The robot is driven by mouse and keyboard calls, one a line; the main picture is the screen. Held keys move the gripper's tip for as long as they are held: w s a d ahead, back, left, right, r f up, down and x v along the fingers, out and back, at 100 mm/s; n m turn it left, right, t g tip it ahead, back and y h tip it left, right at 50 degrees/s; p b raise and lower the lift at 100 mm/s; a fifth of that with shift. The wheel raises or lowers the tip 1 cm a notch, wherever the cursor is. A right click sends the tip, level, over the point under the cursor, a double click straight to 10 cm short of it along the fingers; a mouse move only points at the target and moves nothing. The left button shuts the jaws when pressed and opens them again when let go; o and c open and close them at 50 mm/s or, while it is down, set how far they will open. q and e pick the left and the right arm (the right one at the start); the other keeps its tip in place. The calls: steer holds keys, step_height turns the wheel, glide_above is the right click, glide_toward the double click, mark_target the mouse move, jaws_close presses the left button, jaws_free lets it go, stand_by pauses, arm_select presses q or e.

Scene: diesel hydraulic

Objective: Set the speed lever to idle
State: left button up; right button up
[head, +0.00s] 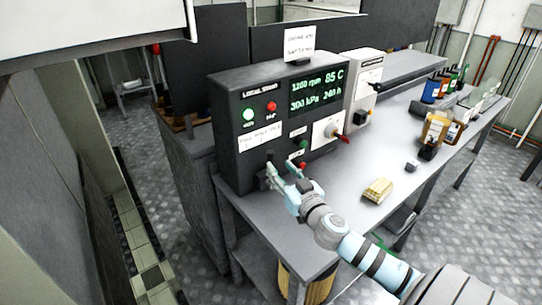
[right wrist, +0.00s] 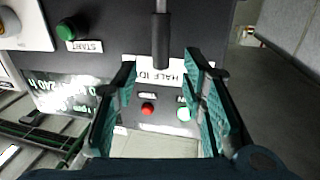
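The speed lever (right wrist: 161,38) shows in the right wrist view as a thin rod with a black grip at the dark panel. A white label (right wrist: 170,72) reading "HALF ID…" lies behind its tip, partly covered by it. My right gripper (right wrist: 160,70) is open. The end of the grip appears between its teal fingertips, with a gap on both sides; depth is hard to tell. In the head view my right gripper (head: 274,176) is at the lower front of the control panel (head: 237,91) and hides most of the lever. My left gripper is not in view.
A green START button (right wrist: 68,29) is left of the lever in the right wrist view. The panel has a display (head: 317,90), a green lamp (head: 249,114) and a red lamp (head: 271,107). On the bench (head: 335,186) are a yellow block (head: 378,190) and several bottles.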

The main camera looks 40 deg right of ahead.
mark_target(272, 159)
steer(key=p+x, duration=0.1)
steer(key=x, duration=0.6)
steer(key=shift+w, duration=0.15)
jaws_close()
